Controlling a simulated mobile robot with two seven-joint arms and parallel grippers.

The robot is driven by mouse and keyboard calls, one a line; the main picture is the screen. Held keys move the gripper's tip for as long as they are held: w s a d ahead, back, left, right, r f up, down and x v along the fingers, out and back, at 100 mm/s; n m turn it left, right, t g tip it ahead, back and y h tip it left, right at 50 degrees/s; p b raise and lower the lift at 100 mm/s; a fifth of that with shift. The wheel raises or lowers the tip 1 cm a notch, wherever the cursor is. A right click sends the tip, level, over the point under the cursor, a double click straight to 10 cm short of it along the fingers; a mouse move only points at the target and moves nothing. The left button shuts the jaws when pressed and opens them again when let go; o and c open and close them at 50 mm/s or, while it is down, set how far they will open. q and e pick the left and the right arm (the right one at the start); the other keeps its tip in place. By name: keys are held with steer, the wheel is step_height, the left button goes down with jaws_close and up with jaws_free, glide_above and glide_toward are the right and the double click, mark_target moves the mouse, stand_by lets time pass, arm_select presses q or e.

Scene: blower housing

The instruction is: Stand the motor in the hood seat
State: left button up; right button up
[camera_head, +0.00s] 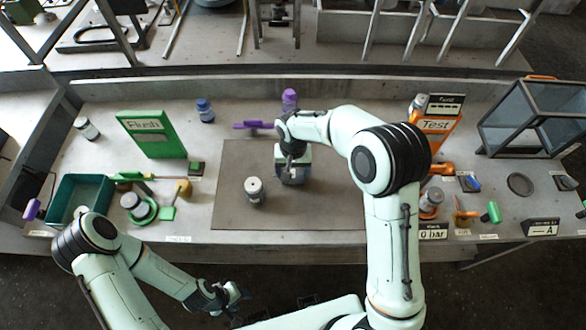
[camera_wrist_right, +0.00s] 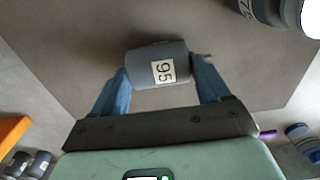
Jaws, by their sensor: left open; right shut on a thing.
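My right gripper (camera_head: 292,178) is low over the dark mat (camera_head: 330,205), pointing down. In the right wrist view its blue fingers are shut on a dark grey cylinder (camera_wrist_right: 145,62) with a white label reading 95, which looks like the motor. Whether it touches the mat cannot be told. A second dark cylinder with a white end (camera_head: 254,190) stands on the mat to the left; it also shows in the right wrist view (camera_wrist_right: 265,12). I cannot tell which thing is the hood seat. My left gripper (camera_head: 236,295) is open and empty in front of the bench.
A green Flush sign (camera_head: 152,133) and teal tray (camera_head: 80,195) are at left. An orange Test sign (camera_head: 437,128) and glass-sided box (camera_head: 540,115) are at right. The mat's front is clear.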

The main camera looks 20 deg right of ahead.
steer(key=shift+f, duration=0.15)
steer(key=o, duration=1.3)
